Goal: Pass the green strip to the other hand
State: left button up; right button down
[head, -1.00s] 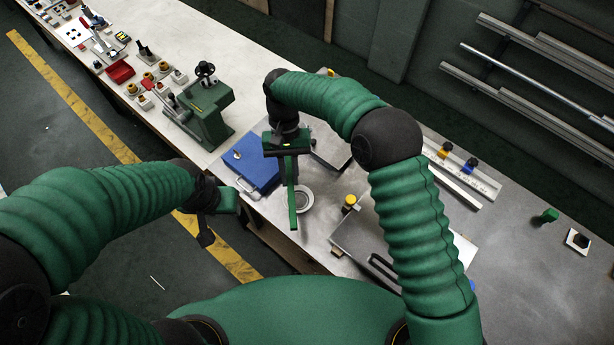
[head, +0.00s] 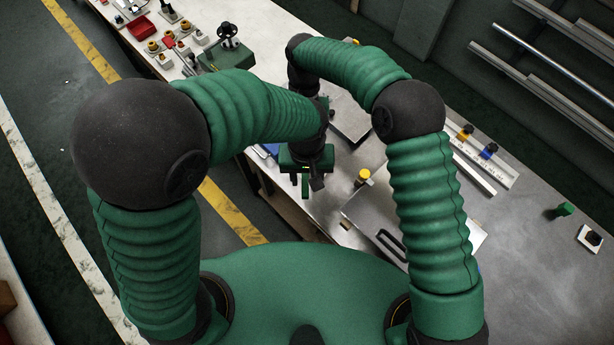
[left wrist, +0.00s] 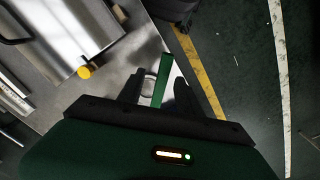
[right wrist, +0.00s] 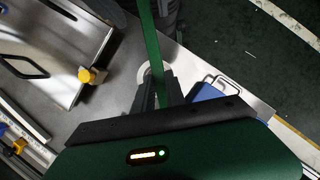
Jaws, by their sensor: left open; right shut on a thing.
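The green strip (right wrist: 150,45) is held by my right gripper (right wrist: 160,92), which is shut on it; the strip runs upward from the jaws in the right wrist view. My left gripper (head: 304,180) is open, over the bench's near edge. In the left wrist view the strip (left wrist: 162,82) shows between the spread left fingers (left wrist: 158,92), with a gap on either side; I cannot tell how deep it lies between them. In the head view my left forearm hides the right gripper and most of the strip; only a short green piece (head: 306,188) shows.
A metal plate fixture with a yellow knob (head: 363,176) lies right of the grippers on the bench. A blue case (right wrist: 212,92) lies beside the strip, mostly hidden in the head view. A green machine (head: 225,54) stands further left. The right part of the bench (head: 530,255) is mostly clear.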

pick_arm(q)
jog(key=shift+f, duration=0.6)
jog(key=shift+d+f, duration=0.15)
jog(key=shift+f, duration=0.2)
pick_arm(e)
jog(key=shift+s+d, duration=0.1)
jog(key=shift+d, duration=0.05)
pick_arm(q)
jog(key=shift+s, duration=0.1)
grip_shut()
pick_arm(e)
jog(key=c, duration=1.3)
grip_release()
